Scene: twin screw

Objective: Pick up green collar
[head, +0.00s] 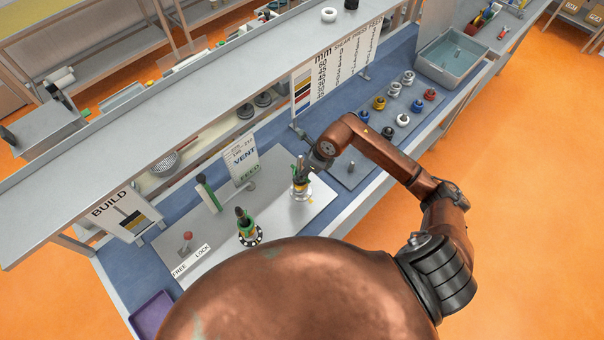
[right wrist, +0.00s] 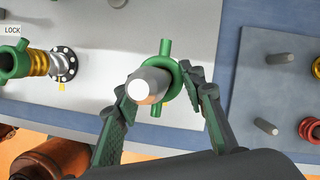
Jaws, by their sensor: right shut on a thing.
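A green collar (right wrist: 176,72) with two short handles sits around a pale metal post (right wrist: 150,84) in the right wrist view. My right gripper (right wrist: 158,86) is shut on it, with one finger on each side. In the head view my right gripper (head: 303,172) is over the right-hand fixture (head: 301,192) on the grey plate (head: 280,215), and hides most of the collar. A second fixture (head: 247,232) with green and yellow parts stands to its left; it also shows in the right wrist view (right wrist: 40,63).
A raised shelf (head: 200,90) runs behind the blue bench. A VENT/FEED sign (head: 243,162) and a red-knobbed lever (head: 187,240) stand near the plate.

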